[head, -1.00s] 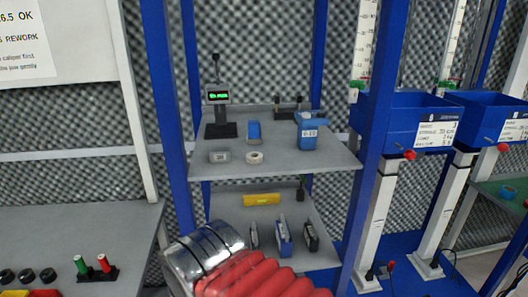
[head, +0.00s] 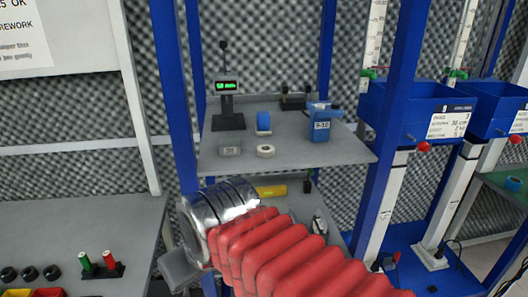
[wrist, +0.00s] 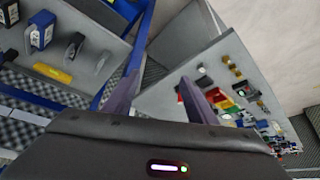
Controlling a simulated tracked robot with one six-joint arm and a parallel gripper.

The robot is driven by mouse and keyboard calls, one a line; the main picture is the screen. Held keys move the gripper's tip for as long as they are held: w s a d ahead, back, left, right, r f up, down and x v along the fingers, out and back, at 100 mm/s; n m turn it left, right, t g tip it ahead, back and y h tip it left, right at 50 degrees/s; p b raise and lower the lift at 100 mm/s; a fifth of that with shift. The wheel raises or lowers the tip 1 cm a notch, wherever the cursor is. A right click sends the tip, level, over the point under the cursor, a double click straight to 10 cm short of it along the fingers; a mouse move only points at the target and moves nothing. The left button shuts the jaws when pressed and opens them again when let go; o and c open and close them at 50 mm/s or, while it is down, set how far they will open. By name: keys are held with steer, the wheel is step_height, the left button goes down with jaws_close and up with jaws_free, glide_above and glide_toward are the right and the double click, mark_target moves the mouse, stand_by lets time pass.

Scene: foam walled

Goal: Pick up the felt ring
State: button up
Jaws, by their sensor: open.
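A small pale ring (head: 265,151), which looks like the felt ring, lies flat near the front edge of the upper grey shelf (head: 345,146) in the head view. A small grey block (head: 230,147) sits left of it. I cannot make out the ring in the wrist view. My gripper (wrist: 167,60) shows two dark fingers spread apart in the wrist view, with nothing between them. In the head view my arm is below the upper shelf, apart from the ring, and my fingertips are hidden.
A blue roll (head: 263,122), a scale with green display (head: 228,87) and a blue bin (head: 320,124) share the upper shelf. A yellow object (head: 270,192) lies on the lower shelf. Blue posts (head: 176,110) flank the shelves. A workbench (head: 75,228) stands left.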

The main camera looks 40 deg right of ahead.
steer(key=w+d+r+m+g+h, duration=0.1)
steer(key=w+d+r+m, duration=0.1)
steer(key=d+r, duration=2.3)
step_height(320, 180, up, 2)
steer(key=shift+w+r, duration=0.25)
steer(key=shift+w, duration=0.25)
steer(key=shift+f, duration=0.15)
glide_above(268, 156)
steer(key=s, duration=0.1)
step_height(268, 156, down, 8)
steer(key=shift+s+d+r, duration=0.1)
steer(key=shift+s+r, duration=0.05)
steer(key=shift+x, duration=2.6)
steer(key=shift+c, duration=0.5)
